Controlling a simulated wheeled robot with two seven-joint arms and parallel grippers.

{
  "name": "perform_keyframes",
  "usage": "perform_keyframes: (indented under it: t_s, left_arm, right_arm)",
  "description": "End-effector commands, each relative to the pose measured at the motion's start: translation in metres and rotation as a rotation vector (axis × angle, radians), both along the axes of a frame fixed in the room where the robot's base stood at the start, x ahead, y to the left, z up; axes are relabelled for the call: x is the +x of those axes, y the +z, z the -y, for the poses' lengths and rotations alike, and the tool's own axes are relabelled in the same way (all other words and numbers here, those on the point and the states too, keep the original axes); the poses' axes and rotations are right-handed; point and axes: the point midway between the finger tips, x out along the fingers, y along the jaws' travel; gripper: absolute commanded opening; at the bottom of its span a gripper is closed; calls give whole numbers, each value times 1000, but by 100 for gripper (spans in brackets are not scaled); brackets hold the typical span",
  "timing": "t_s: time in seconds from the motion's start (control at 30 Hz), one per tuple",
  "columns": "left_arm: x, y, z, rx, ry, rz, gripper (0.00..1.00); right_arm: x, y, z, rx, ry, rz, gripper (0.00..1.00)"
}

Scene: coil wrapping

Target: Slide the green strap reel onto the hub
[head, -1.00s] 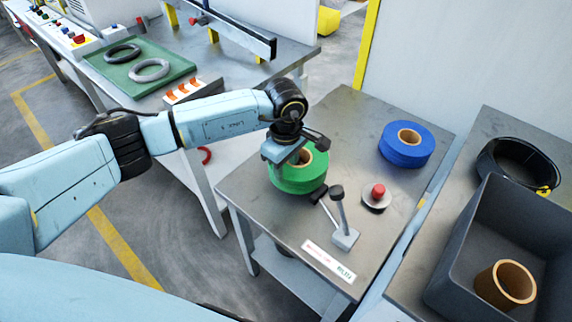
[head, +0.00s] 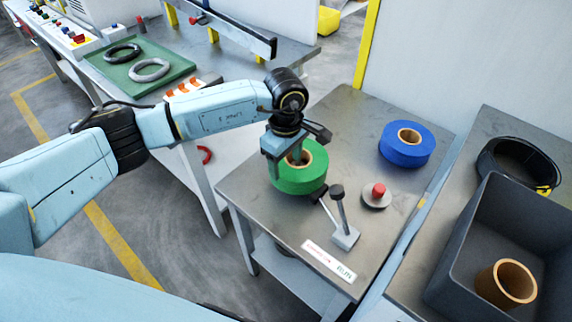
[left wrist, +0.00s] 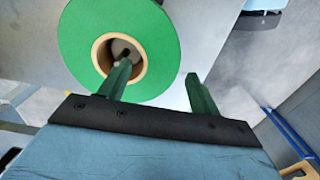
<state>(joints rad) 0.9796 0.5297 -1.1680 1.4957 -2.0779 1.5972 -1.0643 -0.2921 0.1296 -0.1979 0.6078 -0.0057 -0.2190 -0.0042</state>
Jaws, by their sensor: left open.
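The green strap reel (head: 305,180), with a tan core, lies flat on the grey metal table. It also shows in the left wrist view (left wrist: 160,40). My left gripper (head: 284,168) is open at the reel. In the left wrist view its fingers (left wrist: 159,70) straddle the ring: one at the core opening, one outside the rim. I cannot tell how deep they reach or whether they touch it. A red-topped post on a round grey base (head: 374,201), seemingly the hub, stands bare to the reel's right. My right gripper is not in view.
A lever fixture (head: 345,237) with dark knobs stands between reel and post, nearer the front. A blue reel (head: 405,155) lies at the back right. A grey bin (head: 455,262) holding a tan core (head: 506,284) stands farther right.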

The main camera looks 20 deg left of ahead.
Motion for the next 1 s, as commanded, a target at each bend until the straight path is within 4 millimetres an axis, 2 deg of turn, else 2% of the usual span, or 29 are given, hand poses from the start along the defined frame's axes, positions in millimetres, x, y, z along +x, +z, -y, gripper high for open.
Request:
perform_keyframes:
  t_s: [0.03,0.2,0.4,0.5,0.67,1.0]
  left_arm:
    - [2,14,0,-1,0,7,63]
    - [2,55,0,-1,0,8,63]
    - [1,92,0,-1,0,7,63]
    - [1,103,-1,-1,1,6,63]
    - [0,111,0,-2,0,5,63]
    - [0,111,0,-2,1,5,63]
  right_arm:
    - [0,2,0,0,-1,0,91]
    - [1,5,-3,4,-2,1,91]
    - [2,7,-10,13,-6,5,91]
    - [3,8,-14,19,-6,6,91]
    - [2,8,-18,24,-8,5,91]
    - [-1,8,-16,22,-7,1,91]
